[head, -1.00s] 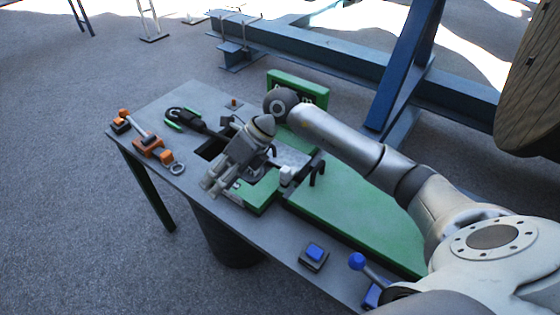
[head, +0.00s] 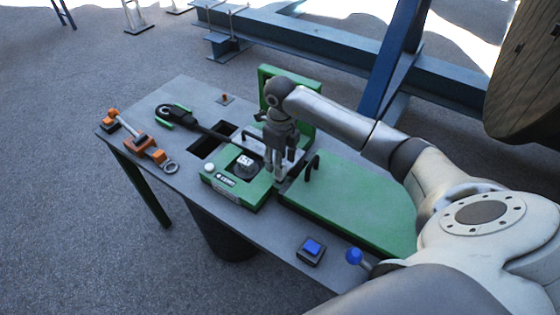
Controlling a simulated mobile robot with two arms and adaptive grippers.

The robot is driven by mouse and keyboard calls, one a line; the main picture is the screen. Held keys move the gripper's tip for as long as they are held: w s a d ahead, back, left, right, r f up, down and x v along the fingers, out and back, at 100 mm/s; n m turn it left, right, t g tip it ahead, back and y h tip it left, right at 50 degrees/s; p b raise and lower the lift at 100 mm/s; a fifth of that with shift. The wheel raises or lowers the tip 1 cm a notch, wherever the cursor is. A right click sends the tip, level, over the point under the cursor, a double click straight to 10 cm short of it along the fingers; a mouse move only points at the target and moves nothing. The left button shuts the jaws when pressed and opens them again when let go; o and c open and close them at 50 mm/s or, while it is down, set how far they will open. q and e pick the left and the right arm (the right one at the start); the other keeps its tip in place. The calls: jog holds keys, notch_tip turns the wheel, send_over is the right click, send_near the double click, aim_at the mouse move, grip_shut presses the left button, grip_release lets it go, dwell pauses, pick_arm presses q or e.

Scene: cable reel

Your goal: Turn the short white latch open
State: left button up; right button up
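My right gripper (head: 279,174) comes in on the arm from the right and points down at the inner edge of the green bench unit (head: 236,190). Its fingers look close together, but whether they are shut on anything cannot be told. The short white latch is not clearly visible; the fingers cover the spot beside the black handle (head: 312,166) where a small white part stood earlier. A white round knob (head: 209,167) and a grey-white dial (head: 244,165) show on the green unit. My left gripper is not in view.
A green plate (head: 350,205) covers the table's right part. A blue button box (head: 312,250) and a blue-knobbed lever (head: 354,257) are at the front edge. Orange-handled tools (head: 135,141) and a black clamp tool (head: 177,115) lie at left. A green upright panel (head: 305,100) stands behind.

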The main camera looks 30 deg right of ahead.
jog(key=shift+f, duration=1.05)
jog(key=c, duration=1)
